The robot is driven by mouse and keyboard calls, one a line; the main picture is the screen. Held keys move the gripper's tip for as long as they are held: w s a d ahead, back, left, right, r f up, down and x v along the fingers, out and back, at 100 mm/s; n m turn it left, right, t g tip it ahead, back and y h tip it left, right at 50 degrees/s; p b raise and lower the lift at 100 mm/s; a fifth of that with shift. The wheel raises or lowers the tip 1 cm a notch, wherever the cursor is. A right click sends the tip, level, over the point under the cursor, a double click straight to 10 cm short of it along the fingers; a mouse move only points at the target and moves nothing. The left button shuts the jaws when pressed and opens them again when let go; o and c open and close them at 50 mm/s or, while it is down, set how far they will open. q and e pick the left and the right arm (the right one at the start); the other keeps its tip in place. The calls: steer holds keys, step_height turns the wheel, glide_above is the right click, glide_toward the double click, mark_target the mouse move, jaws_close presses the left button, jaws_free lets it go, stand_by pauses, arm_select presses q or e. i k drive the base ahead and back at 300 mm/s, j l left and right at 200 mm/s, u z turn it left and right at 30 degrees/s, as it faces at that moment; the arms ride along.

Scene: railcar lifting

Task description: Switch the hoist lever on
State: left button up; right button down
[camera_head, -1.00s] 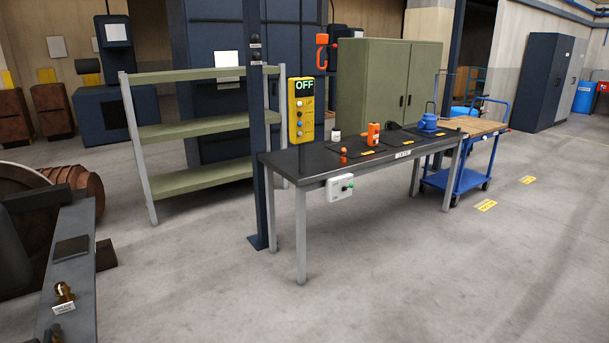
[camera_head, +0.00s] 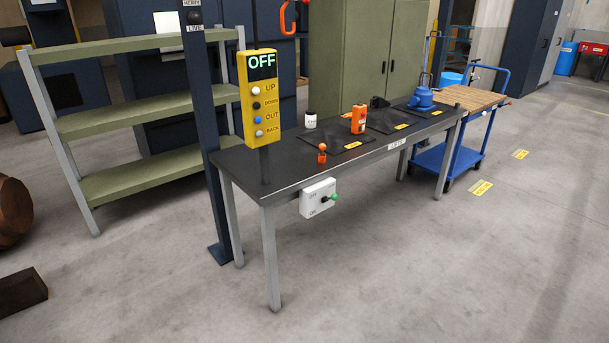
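A white switch box (camera_head: 318,198) is fixed to the front side of the dark workbench (camera_head: 275,170), near its left end. A lever with a green tip (camera_head: 334,197) sticks out of the box toward the right. Small lettering stands above and below the lever on the box, too small to read surely. Neither of my grippers shows in the head view.
On the bench stand a white jar (camera_head: 310,119), an orange device (camera_head: 358,119), a small orange-topped piece (camera_head: 322,154) and a blue jack-like tool (camera_head: 421,97). A dark post (camera_head: 212,130) rises at the bench's left end. A blue cart (camera_head: 450,160) stands behind right. The floor in front is clear.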

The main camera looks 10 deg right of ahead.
mark_target(334, 197)
steer(key=i+j, duration=0.2)
steer(key=i, duration=0.4)
steer(key=i+j+u, duration=0.1)
steer(key=i, duration=0.5)
